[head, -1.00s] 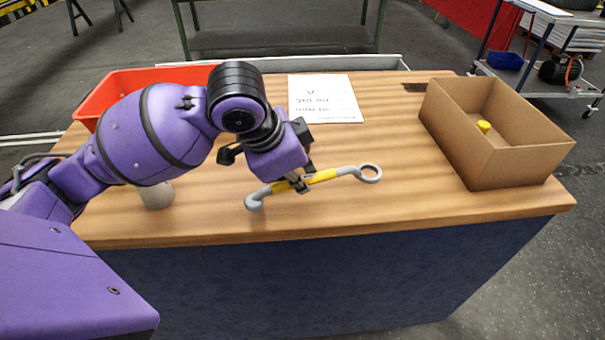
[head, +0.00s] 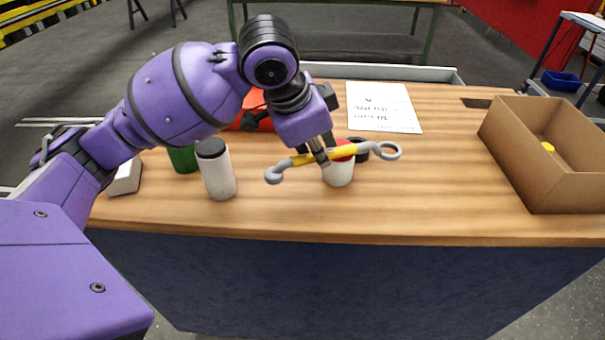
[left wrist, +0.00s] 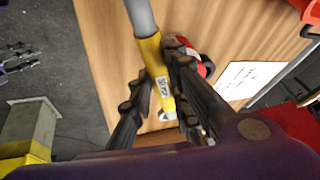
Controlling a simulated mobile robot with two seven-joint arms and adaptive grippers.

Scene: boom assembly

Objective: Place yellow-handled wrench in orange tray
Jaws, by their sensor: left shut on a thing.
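The yellow-handled wrench (head: 345,153) has grey ring ends and is held roughly level above the wooden table. My left gripper (head: 320,157) is shut on its yellow handle. In the left wrist view, the handle (left wrist: 155,62) runs between the two dark fingers of the gripper (left wrist: 160,100). The orange tray (head: 257,103) stands at the back of the table, mostly hidden behind my left arm. My right gripper is not in view.
A red-and-white can (head: 338,173) stands behind and below the wrench. A white bottle with a dark lid (head: 217,172) and a green can (head: 184,159) stand to the left. A paper (head: 384,106) lies at the back. A cardboard box (head: 545,165) stands at the right.

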